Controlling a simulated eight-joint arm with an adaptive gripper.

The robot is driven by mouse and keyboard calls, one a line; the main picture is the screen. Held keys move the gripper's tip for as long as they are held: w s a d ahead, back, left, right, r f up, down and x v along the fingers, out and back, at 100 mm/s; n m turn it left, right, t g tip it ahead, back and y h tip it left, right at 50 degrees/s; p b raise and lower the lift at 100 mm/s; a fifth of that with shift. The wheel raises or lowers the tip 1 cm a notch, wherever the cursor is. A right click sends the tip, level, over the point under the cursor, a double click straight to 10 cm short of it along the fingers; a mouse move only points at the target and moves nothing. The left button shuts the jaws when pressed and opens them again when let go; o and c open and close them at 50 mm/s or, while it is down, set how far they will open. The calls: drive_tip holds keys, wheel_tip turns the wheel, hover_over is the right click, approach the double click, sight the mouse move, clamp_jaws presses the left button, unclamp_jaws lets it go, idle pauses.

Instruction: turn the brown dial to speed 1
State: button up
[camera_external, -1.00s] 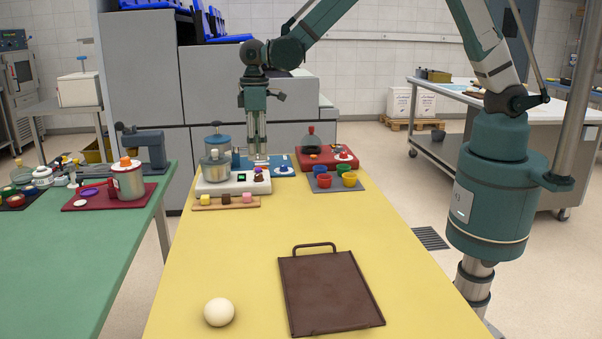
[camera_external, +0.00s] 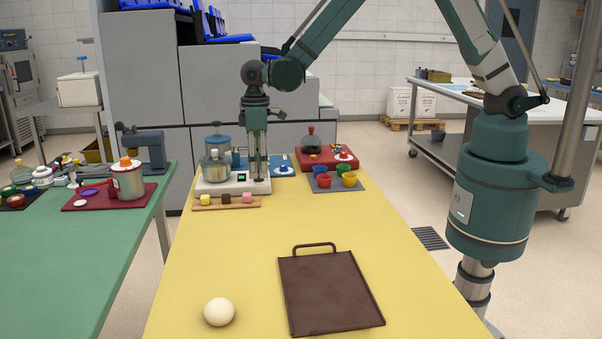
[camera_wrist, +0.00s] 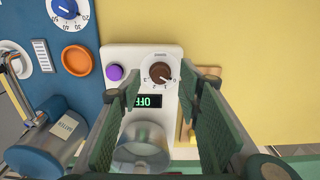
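The brown dial (camera_wrist: 159,72) sits on the white base (camera_wrist: 117,55) of a small mixer. Its pale pointer mark faces lower right, near the 0 of a 0 to 3 scale. A small display (camera_wrist: 149,102) beside it appears to read OFF, upside down. My gripper (camera_wrist: 161,85) is open, with one green finger on each side of the dial in the picture; contact cannot be seen. In the external view my gripper (camera_external: 259,174) points straight down over the right end of the mixer base (camera_external: 215,188) and hides the dial.
A purple button (camera_wrist: 114,72) and a clear bowl (camera_wrist: 140,148) share the mixer base. A blue board (camera_wrist: 70,90) with a blue dial (camera_wrist: 66,8) lies beside it. Colored cups (camera_external: 324,181) stand to the right.

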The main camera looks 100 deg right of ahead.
drive_tip(key=shift+f, duration=0.9)
drive_tip(key=c, duration=0.9)
drive_tip(key=shift+m+b, duration=0.35)
drive_tip(key=shift+m, duration=0.15)
drive_tip(key=m+b, duration=0.1)
drive_tip(key=m, duration=0.1)
drive_tip(key=shift+m, duration=0.3)
drive_tip(key=m+b, duration=0.2)
drive_tip(key=m, duration=0.2)
